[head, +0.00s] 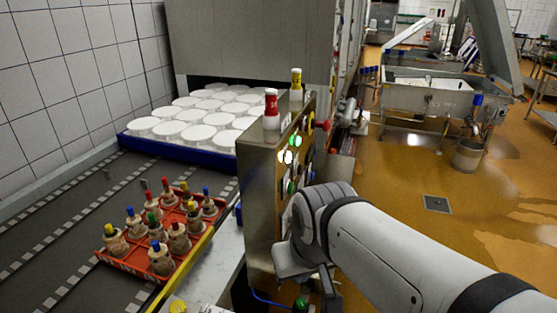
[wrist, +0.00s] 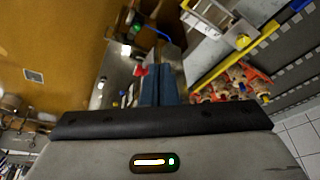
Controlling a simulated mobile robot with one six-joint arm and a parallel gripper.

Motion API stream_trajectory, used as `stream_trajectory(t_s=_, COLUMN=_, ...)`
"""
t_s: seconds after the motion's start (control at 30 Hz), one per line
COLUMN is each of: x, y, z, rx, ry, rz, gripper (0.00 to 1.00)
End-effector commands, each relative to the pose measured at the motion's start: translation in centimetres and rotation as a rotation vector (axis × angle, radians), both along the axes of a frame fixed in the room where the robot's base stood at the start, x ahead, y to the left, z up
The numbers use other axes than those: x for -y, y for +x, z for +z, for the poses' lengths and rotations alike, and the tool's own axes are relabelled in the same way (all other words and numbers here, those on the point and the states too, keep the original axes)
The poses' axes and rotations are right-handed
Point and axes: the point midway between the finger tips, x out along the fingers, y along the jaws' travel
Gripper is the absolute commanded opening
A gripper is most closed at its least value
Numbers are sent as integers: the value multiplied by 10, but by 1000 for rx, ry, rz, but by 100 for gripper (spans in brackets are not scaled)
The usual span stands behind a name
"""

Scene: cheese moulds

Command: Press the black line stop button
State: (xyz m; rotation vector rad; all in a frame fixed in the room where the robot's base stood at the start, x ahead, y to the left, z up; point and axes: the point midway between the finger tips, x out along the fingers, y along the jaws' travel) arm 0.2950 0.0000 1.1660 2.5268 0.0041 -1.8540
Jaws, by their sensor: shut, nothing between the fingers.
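The steel control panel (head: 262,205) stands left of my arm in the head view. Its face, seen at a steep angle, carries lit green and white buttons and a yellow one. A dark round shape (head: 309,152) on its right part may be the black line stop button; I cannot tell for sure. My gripper (wrist: 157,72) is shut and empty in the wrist view, its fingers pointing towards the panel area. In the head view my wrist is in front of the panel's lower part and hides some of its face. I cannot tell whether the fingers touch anything.
A red crate (head: 128,268) of colour-topped moulds sits on the dark conveyor (head: 50,235). A blue tray (head: 185,152) of white moulds stands behind. Two capped posts, red (head: 271,103) and yellow (head: 296,80), top the panel. Open floor (head: 400,190) lies to the right.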

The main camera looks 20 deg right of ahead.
Motion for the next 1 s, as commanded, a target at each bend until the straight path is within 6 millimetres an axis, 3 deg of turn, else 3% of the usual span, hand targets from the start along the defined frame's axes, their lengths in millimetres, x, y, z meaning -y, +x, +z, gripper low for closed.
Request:
stream_trajectory(t_s=0.17, x=10, y=12, z=1, rx=32, ry=-27, rz=-16, gripper=0)
stream_trajectory(t_s=0.27, x=41, y=39, z=4, rx=111, ry=-96, rz=-50, gripper=0)
stream_trajectory(t_s=0.5, x=141, y=144, z=30, rx=459, ry=-358, rz=-32, gripper=0)
stream_trajectory(t_s=0.6, x=175, y=180, z=40, rx=599, ry=-435, rz=40, gripper=0)
stream_trajectory(t_s=0.7, x=194, y=208, z=41, rx=717, ry=-446, rz=153, gripper=0)
stream_trajectory(t_s=0.83, x=210, y=228, z=36, rx=843, ry=-418, rz=308, gripper=0)
stream_trajectory(t_s=1.0, x=215, y=230, z=23, rx=942, ry=-322, rz=464, gripper=0)
